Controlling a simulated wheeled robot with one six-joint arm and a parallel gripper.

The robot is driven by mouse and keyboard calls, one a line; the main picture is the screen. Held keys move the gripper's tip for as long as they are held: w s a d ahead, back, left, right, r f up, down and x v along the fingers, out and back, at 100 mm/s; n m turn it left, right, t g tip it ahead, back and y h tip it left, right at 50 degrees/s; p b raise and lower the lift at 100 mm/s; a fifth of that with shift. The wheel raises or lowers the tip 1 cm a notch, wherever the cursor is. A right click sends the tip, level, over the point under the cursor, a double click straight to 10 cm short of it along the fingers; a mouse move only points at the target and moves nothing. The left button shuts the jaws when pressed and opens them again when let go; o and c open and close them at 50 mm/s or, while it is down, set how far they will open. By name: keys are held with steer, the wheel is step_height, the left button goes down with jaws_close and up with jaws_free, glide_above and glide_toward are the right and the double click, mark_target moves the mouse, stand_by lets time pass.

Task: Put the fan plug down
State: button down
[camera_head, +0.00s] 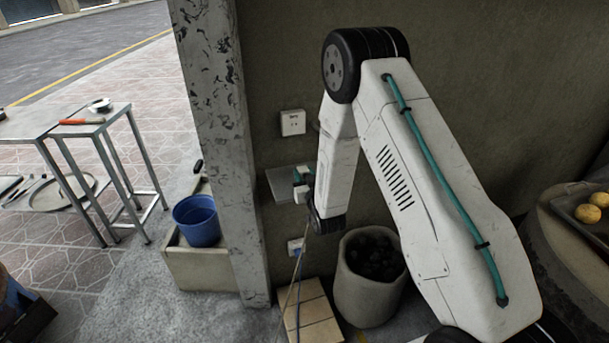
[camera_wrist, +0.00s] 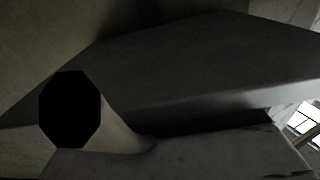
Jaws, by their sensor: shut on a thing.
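My gripper (camera_head: 304,184), with teal and white parts, is at the end of my bent arm in the head view. It is shut on the fan plug, which is small and mostly hidden there. A thin cord (camera_head: 297,275) hangs below the gripper toward the floor. The gripper is at the right end of a small grey wall shelf (camera_head: 279,184). I cannot tell whether the plug touches the shelf. The wrist view is dark, with a broad grey slab and a black eight-sided shape close to the lens.
A white wall socket (camera_head: 292,122) is above the shelf, and another outlet (camera_head: 296,246) is below it. A bin of dark lumps (camera_head: 358,304) stands below my arm. A concrete pillar (camera_head: 222,150), blue bucket (camera_head: 197,220) and metal table (camera_head: 100,125) are to the left.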

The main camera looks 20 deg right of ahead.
steer(key=shift+s+f, duration=0.2)
steer(key=shift+f, duration=0.35)
steer(key=c, duration=1)
jaws_free()
steer(key=shift+f, duration=0.1)
steer(key=shift+r, duration=0.45)
steer(key=s, duration=1.2)
step_height(320, 180, up, 15)
steer(key=s+g, duration=0.2)
steer(key=g, duration=0.5)
steer(key=s+r+g, duration=0.3)
steer(key=s+r, duration=0.1)
steer(key=s, duration=0.7)
steer(key=s+d+r+g, duration=0.1)
steer(key=s+r+g, duration=0.2)
steer(key=s, duration=0.8)
steer(key=s+d+r+g, duration=0.1)
steer(key=s+r+g, duration=0.3)
steer(key=s, duration=0.6)
steer(key=shift+s+r, duration=0.2)
steer(key=shift+r, duration=0.25)
steer(key=shift+s+r, duration=0.2)
steer(key=shift+r, duration=0.25)
